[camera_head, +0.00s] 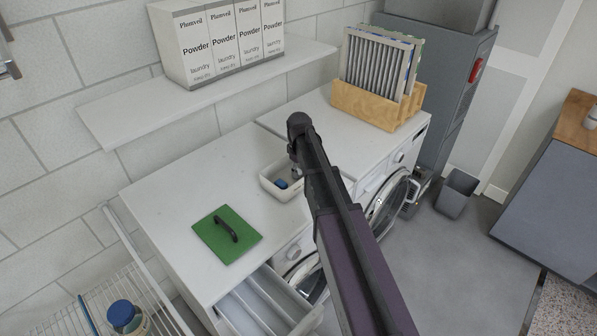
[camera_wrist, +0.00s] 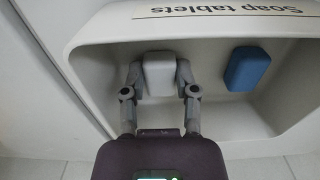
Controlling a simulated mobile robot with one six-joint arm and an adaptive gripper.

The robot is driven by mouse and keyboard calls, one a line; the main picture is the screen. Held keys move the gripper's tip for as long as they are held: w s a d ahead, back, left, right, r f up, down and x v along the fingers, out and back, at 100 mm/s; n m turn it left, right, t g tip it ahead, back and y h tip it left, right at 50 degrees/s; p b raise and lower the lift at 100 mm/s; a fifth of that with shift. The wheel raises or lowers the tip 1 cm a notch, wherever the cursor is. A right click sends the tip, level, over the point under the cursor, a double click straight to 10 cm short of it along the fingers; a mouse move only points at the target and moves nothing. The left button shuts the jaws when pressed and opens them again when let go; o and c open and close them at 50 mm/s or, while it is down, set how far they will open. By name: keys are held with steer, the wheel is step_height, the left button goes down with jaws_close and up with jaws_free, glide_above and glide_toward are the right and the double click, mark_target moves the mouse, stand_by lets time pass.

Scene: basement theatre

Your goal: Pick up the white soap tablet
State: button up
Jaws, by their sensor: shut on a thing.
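The white soap tablet (camera_wrist: 158,74) is between the fingers of my gripper (camera_wrist: 159,80) in the wrist view. My gripper is shut on it, inside the tray labelled "Soap tablets" (camera_wrist: 88,73). A blue tablet (camera_wrist: 248,69) lies to the right in the same tray, apart from my fingers. In the head view the tray (camera_head: 285,193) sits on the white machine top, with the blue tablet (camera_head: 281,184) visible in it. My arm hides the white tablet and most of my gripper there. I cannot tell whether the white tablet touches the tray floor.
A green board with a black handle (camera_head: 227,234) lies left of the tray. A wooden rack of filters (camera_head: 377,106) stands at the back right. Above is a shelf (camera_head: 207,94) with powder boxes (camera_head: 218,42). An open drawer (camera_head: 262,305) is in front.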

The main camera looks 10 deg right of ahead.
mark_target(299, 171)
steer(key=shift+r+p, duration=4.75)
steer(key=shift+r, duration=0.15)
